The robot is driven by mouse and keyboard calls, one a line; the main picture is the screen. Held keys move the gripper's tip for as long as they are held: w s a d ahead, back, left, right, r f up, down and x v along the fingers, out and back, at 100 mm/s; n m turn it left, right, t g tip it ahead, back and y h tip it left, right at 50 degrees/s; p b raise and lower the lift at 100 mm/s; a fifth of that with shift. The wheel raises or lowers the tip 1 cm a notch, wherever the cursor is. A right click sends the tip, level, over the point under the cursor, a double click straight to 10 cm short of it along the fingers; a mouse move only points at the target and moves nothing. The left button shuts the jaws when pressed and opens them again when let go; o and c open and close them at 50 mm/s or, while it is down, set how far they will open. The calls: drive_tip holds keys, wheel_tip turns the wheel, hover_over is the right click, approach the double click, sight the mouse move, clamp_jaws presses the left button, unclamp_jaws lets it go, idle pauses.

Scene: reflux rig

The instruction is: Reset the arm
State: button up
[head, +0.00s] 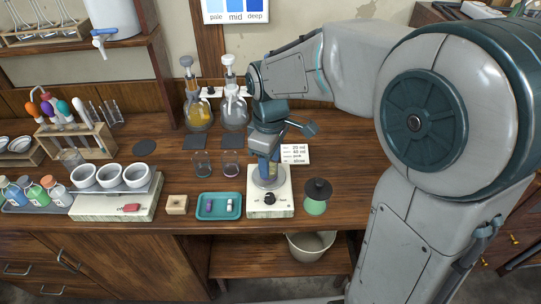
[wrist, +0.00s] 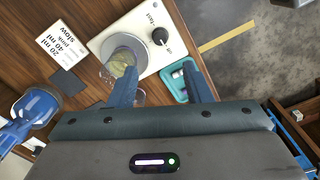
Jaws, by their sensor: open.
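My gripper (head: 268,172) is low over the white stirrer (head: 269,207) near the front edge of the bench. A glass vessel with yellowish contents (wrist: 119,64) stands on the stirrer's round plate. In the wrist view my gripper (wrist: 162,68) is open, its two blue fingers spread apart with nothing held between the tips. The left finger passes close to the vessel and partly covers it; I cannot tell whether they touch. The right finger is over the edge of the teal tray (wrist: 181,84).
The teal tray (head: 219,206) with small pieces and a green jar with a black lid (head: 316,197) flank the stirrer. Two small beakers (head: 203,165) (head: 232,164) and a written card (head: 295,154) are behind. Two flasks (head: 198,108) (head: 234,108) stand at the back.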

drive_tip(key=shift+r, duration=0.6)
drive_tip(key=s+d+r+m+t, duration=0.2)
drive_tip(key=s+d+m+t, duration=0.1)
drive_tip(key=s+d+m, duration=0.9)
drive_tip(key=shift+s, duration=0.75)
